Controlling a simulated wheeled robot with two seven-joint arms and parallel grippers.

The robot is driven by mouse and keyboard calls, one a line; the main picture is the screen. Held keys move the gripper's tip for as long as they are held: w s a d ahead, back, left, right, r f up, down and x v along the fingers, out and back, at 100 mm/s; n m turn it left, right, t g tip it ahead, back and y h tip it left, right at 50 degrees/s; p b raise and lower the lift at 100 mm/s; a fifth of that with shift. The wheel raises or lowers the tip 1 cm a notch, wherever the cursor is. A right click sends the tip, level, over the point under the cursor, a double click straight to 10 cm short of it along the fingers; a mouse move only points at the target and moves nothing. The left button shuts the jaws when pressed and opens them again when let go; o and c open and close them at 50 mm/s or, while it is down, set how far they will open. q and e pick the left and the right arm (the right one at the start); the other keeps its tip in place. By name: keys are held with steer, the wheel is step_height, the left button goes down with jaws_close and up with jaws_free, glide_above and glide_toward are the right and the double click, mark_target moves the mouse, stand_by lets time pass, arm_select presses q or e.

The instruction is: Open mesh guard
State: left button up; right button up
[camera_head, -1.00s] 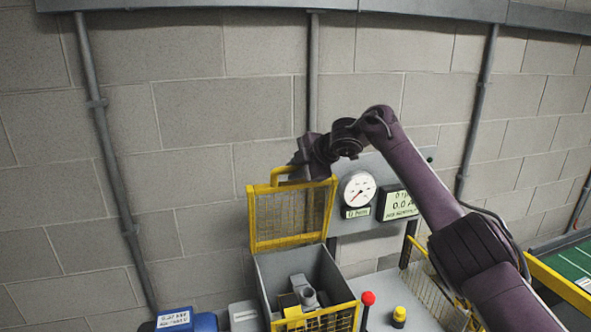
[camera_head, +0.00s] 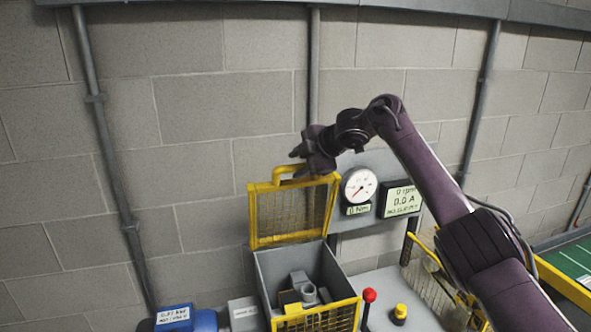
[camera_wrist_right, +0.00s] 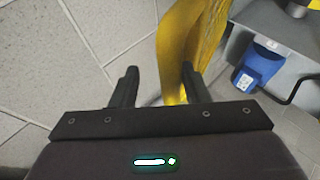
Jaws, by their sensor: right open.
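The mesh guard (camera_head: 290,212), a yellow frame with wire mesh, stands raised, near upright, at the back edge of a grey open-topped box (camera_head: 262,275). Its yellow handle (camera_head: 290,170) is on the top edge. My right gripper (camera_head: 298,162) is at the handle, with its fingers apart. In the right wrist view, the open fingers (camera_wrist_right: 160,85) point toward a blurred yellow part (camera_wrist_right: 180,50), which lies close to the right finger. I cannot tell whether they touch. My left gripper is not in view.
A grey fitting (camera_head: 308,292) sits inside the box, behind a yellow mesh front. A red-knobbed lever (camera_head: 369,296) and a yellow button (camera_head: 400,313) are to the right. A dial gauge (camera_head: 359,185) and a display (camera_head: 402,200) stand behind. A blue motor (camera_head: 203,321) is at left.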

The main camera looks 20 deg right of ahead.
steer(key=b+v, duration=0.2)
steer(key=v, duration=0.3)
steer(key=shift+s+d+r, duration=0.2)
steer(key=shift+d, duration=0.05)
